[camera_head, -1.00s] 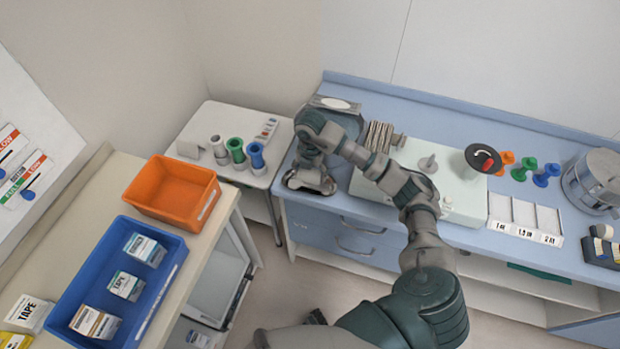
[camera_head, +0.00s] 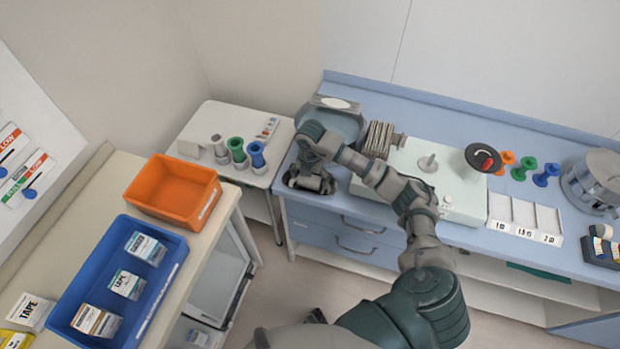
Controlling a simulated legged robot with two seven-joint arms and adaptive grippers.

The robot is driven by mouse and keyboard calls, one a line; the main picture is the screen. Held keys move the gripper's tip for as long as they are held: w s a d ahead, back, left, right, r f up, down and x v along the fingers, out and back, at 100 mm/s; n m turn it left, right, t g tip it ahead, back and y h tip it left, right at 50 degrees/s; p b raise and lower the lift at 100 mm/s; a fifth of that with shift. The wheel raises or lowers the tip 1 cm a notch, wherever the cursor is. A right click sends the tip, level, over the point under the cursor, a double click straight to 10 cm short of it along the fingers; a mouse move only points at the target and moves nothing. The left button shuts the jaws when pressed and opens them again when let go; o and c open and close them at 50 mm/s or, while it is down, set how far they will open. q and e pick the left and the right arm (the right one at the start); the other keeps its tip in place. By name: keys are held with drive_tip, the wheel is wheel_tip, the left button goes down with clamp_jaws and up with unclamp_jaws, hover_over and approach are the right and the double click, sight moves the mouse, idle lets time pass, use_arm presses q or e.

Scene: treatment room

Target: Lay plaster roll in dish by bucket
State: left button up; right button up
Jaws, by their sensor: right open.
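My right gripper (camera_head: 309,181) is open and points down at the left end of the blue counter. A shiny round vessel (camera_head: 337,104) stands just behind it, partly hidden by my wrist. I cannot tell what lies between or under the fingers. Small pale rolls (camera_head: 601,231) sit in a dark holder (camera_head: 601,256) at the far right edge, well away from my right gripper. A metal bucket (camera_head: 597,180) stands behind that holder. I cannot clearly make out a dish beside it. My left gripper is not in view.
A pale-green device (camera_head: 468,207) with a black dial and a labelled white tray (camera_head: 525,214) fill the middle of the counter. A white side table (camera_head: 207,127) holds coloured spools. An orange bin (camera_head: 170,191) and a blue bin (camera_head: 165,275) with boxes stand at left.

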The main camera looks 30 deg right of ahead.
drive_tip(key=shift+r, duration=0.1)
wheel_tip(320, 180, up, 12)
idle(0.5)
